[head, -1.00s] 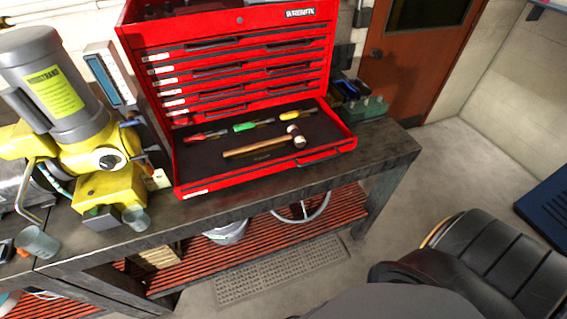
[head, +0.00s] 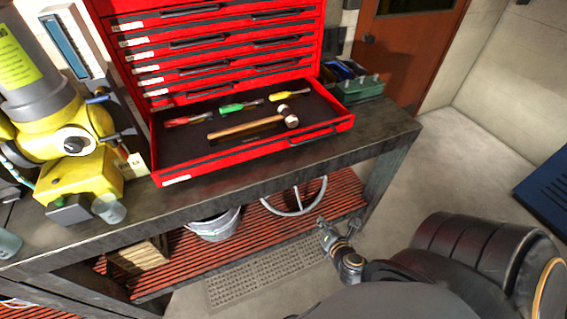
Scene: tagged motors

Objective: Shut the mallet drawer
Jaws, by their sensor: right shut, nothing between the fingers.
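The mallet drawer (head: 172,166) is the bottom drawer of the red tool chest (head: 111,41) on the bench, and it is pulled out. A mallet (head: 246,126) with a wooden handle and pale head lies in it, along with red, green (head: 233,107) and yellow-handled screwdrivers. The drawer's front has dark handles, one (head: 313,136) at its right. My right gripper (head: 322,222) shows small, below and in front of the bench edge, apart from the drawer. It is shut and empty. My left gripper is not in view.
A yellow and grey machine (head: 75,140) stands left of the chest. A green box (head: 360,89) sits to its right on the bench (head: 388,134). Below are a slatted shelf (head: 190,262), a bucket (head: 215,226) and a wheel-like ring.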

